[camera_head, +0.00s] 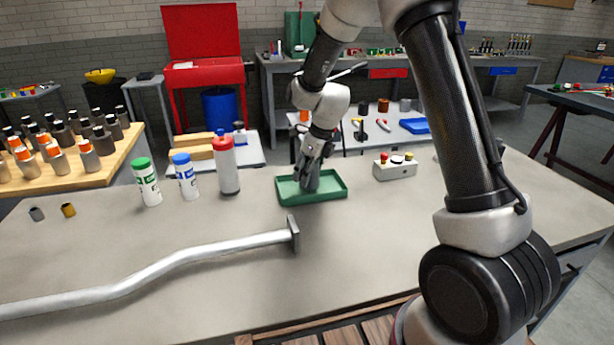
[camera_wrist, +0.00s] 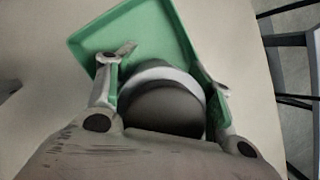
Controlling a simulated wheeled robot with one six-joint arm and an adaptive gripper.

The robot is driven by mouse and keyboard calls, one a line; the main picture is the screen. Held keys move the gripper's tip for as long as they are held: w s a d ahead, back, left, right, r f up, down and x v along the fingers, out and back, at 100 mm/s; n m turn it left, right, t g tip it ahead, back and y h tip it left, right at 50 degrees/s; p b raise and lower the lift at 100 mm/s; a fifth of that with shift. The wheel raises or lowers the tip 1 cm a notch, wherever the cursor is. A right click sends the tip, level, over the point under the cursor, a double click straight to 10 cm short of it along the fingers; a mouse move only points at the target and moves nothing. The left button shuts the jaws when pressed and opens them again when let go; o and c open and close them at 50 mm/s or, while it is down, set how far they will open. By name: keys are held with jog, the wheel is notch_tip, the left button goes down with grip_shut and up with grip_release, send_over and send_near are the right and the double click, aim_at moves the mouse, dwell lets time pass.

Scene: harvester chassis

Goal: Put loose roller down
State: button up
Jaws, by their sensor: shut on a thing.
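My gripper (camera_head: 311,168) reaches down over the green tray (camera_head: 332,194) on the grey table. In the wrist view its two fingers (camera_wrist: 165,85) are shut on the dark grey roller (camera_wrist: 162,108), one on each side. The roller has a pale band near its far end. The green tray also shows beyond the roller in the wrist view (camera_wrist: 160,30). The roller is over the tray or inside it; I cannot tell whether it touches the tray floor. In the head view the gripper mostly hides the roller.
A button box (camera_head: 395,168) stands right of the tray. A red-capped bottle (camera_head: 227,170), a blue-capped bottle (camera_head: 185,178) and a green-capped bottle (camera_head: 146,184) stand to the left. A bent metal bar (camera_head: 150,277) lies in front.

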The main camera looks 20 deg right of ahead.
jog(key=shift+f, duration=0.6)
jog(key=shift+f, duration=0.1)
jog(key=o, duration=1.4)
